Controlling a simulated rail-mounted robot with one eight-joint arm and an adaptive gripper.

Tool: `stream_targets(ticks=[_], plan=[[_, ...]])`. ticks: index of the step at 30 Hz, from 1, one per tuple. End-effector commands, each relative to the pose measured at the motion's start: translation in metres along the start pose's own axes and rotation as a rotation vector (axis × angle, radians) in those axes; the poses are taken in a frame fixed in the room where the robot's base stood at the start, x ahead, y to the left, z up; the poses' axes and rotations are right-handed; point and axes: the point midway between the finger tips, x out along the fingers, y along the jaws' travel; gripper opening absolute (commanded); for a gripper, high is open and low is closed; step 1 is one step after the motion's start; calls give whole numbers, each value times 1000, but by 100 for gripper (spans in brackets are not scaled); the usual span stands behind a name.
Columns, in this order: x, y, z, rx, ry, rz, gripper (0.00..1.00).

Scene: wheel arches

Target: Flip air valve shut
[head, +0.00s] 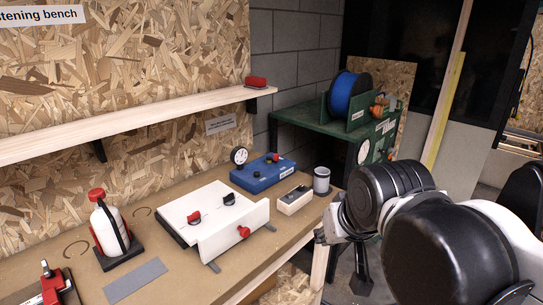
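I cannot tell for certain which part is the air valve. A blue unit (262,173) on the bench has a round white gauge (239,156), a red part (276,157) and a dark knob on top. A green stand (318,120) behind my arm bears another gauge (363,151) and small red parts on its front panel. My arm's dark joints fill the lower right. My gripper's fingers cannot be made out clearly near the bench's right end.
A grey cup (321,181) and a small pale block (295,200) stand at right. A wooden shelf (130,122) overhangs the bench.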

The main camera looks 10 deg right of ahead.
Motion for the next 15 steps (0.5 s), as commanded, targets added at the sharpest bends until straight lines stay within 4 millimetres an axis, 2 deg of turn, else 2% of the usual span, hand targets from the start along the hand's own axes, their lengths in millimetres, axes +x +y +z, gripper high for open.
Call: stream_targets(ticks=[1,3,8,15], plan=[[-3,-1,-22,13,-9,5,0],[-5,-3,-49,38,-22,13,0],[-2,-6,-108,96,-52,33,0],[15,-14,-193,180,-93,69,0]])
